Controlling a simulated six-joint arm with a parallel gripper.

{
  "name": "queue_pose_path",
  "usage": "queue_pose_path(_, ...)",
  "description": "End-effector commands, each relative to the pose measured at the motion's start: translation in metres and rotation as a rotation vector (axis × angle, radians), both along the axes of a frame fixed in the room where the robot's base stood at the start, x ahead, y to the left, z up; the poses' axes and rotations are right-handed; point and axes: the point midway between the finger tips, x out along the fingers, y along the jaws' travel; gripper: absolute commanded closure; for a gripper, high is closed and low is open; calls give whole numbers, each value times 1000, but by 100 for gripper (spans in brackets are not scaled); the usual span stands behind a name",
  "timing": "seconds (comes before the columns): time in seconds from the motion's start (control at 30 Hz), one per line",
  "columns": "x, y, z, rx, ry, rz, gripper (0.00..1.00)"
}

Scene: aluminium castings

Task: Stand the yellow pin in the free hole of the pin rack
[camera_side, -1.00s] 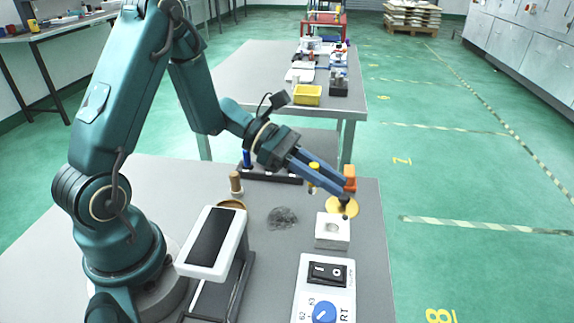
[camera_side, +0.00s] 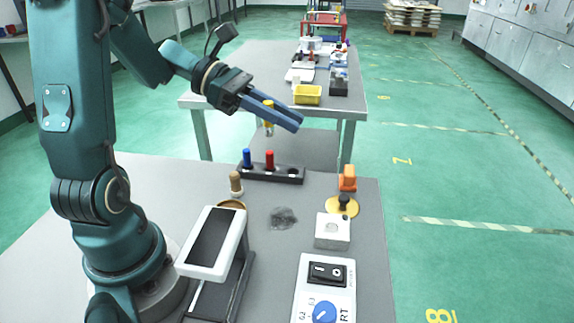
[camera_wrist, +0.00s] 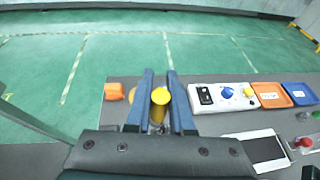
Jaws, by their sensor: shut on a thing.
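My gripper (camera_side: 296,120) is shut on the yellow pin (camera_side: 268,130) and holds it in the air above the pin rack (camera_side: 253,176). The pin looks close to upright, with its yellow top above the fingers and its lower end hanging clear. The black rack lies at the back of the near table. A blue pin (camera_side: 247,158) stands at its left end and a red pin (camera_side: 269,160) in its middle. The free hole (camera_side: 292,171) is at its right end. In the wrist view the yellow pin (camera_wrist: 160,96) shows between my gripper's fingers (camera_wrist: 160,76); the rack is not clearly visible there.
A switch panel (camera_side: 326,290) is nearer. A yellow bin (camera_side: 307,95) stands on the far table.

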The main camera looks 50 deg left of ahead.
Motion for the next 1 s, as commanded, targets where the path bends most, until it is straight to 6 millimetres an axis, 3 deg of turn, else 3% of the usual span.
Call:
queue_pose_path(0.27, -14, -10, 11, 1, -1, 27, 100)
queue_pose_path(0.7, -53, -46, -24, -3, 3, -404, 100)
queue_pose_path(1.0, -93, -42, -56, -4, 1, -870, 100)
